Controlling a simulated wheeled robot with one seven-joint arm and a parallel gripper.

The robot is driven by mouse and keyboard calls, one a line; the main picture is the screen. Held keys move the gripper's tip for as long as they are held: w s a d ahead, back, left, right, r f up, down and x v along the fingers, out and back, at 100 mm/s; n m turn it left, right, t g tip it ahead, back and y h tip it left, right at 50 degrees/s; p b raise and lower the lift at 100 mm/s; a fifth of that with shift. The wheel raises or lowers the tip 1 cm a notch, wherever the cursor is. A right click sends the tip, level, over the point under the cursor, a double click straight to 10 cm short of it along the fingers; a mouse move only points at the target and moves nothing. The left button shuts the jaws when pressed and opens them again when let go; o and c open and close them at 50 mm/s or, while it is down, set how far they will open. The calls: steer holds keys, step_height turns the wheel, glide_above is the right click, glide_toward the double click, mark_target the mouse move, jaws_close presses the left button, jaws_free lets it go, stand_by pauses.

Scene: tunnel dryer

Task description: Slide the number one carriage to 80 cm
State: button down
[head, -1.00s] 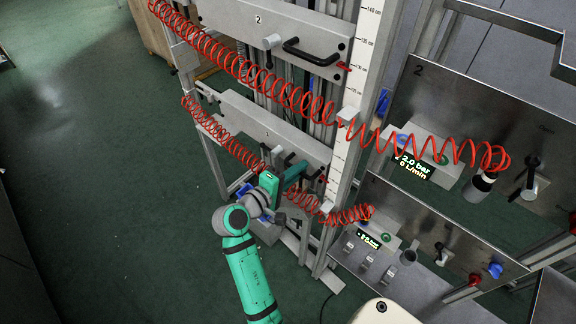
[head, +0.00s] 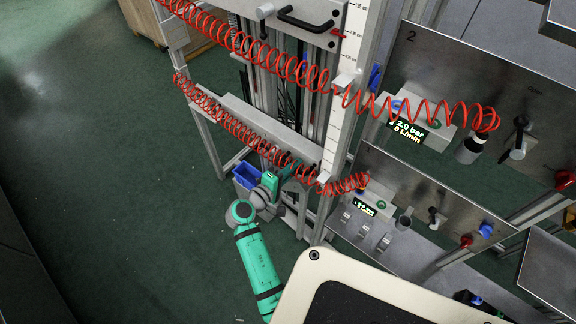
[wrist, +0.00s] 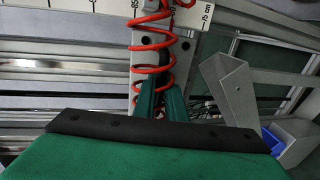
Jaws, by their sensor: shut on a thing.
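In the wrist view my green fingers (wrist: 162,95) are shut on the carriage's dark handle, largely hidden by the hose (wrist: 152,45). The carriage plate (wrist: 140,66) shows there with black bolts. The white scale (head: 340,112) runs up the right post; it also shows along the top of the wrist view (wrist: 80,5). I cannot read the carriage's position for certain.
The number two carriage (head: 328,15) with its black handle is higher up, with its own red hose (head: 270,58). Control panels (head: 465,95) stand to the right. A blue bin (head: 246,174) is behind my gripper. The green floor (head: 110,190) at left is clear.

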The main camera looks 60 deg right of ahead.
steer(key=shift+a+f, duration=0.15)
steer(key=shift+f, duration=0.35)
steer(key=c, duration=2.1)
jaws_free()
steer(key=shift+r, duration=0.1)
steer(key=shift+r, duration=0.15)
steer(key=v, duration=1)
steer(key=shift+w+a+r, duration=0.1)
steer(key=shift+a, duration=0.2)
